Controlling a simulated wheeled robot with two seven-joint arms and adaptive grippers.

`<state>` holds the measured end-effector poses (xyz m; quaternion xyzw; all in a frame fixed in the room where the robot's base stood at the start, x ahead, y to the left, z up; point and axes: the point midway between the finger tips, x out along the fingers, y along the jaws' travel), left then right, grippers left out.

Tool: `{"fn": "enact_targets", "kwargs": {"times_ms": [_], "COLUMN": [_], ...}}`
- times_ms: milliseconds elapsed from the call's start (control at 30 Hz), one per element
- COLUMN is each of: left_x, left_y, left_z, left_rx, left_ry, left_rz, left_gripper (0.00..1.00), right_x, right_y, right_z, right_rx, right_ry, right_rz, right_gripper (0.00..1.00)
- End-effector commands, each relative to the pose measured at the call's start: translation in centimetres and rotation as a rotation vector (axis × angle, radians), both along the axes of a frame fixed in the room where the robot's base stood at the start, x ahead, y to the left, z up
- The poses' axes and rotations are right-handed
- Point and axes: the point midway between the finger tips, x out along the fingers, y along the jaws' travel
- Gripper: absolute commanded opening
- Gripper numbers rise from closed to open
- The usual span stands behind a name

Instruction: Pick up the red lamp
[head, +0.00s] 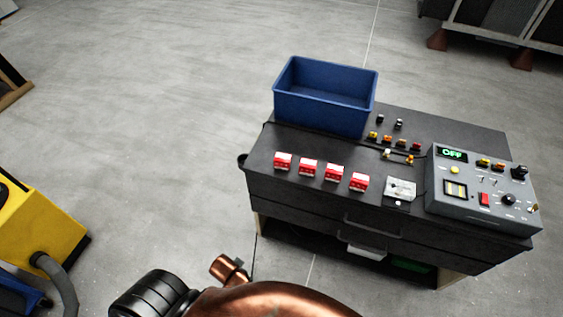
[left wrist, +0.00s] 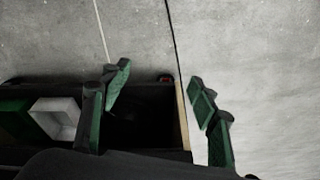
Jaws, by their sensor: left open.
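Small coloured parts stand in a row on the dark workbench (head: 330,140), behind the small board (head: 401,189). The rightmost one looks red and may be the red lamp (head: 416,146); it is too small to be sure. Orange and yellow parts (head: 388,140) stand to its left. My left gripper (left wrist: 160,80) shows in the left wrist view, open and empty, with green pads apart. It hangs by the bench's lower shelf and side panel (left wrist: 182,112), away from the coloured parts. Its fingers are not visible in the head view. My right gripper is out of view.
A blue bin (head: 325,115) stands at the back left of the bench. Several red-and-white blocks (head: 308,167) line the front. A grey control box (head: 480,195) reading OFF is at the right. A yellow machine (head: 40,230) stands at far left. Floor between is clear.

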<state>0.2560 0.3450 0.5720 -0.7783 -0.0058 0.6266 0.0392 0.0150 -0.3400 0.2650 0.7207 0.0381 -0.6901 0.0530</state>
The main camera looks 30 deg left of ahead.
Motion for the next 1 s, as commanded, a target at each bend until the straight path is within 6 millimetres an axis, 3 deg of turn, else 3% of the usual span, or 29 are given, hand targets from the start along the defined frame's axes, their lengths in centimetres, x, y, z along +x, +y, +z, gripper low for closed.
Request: {"fn": "enact_targets", "kwargs": {"times_ms": [267,400,567,833,933,1000], "left_x": [2.3,5.0,8.3,15.3,19.1,22.0], "left_y": [2.2,5.2,8.3,11.8,11.5,10.3], "left_z": [9.4,13.9,17.5,24.4,27.7,29.9], "left_rx": [0.102,0.278,0.506,1.031,1.319,1.545], "left_ry": [-0.088,-0.166,-0.221,-0.212,-0.140,-0.049], "left_rz": [-0.065,-0.190,-0.352,-0.742,-0.971,-1.161], "left_gripper": [0.55,0.55,0.55,0.55,0.55,0.55], "right_x": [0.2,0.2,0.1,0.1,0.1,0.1], "right_y": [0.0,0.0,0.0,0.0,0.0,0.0], "right_z": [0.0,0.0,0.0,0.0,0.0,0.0], "right_rx": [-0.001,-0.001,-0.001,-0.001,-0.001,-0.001], "right_ry": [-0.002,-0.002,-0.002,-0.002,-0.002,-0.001], "right_rz": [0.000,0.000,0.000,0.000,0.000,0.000], "right_gripper": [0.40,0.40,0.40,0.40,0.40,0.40]}}
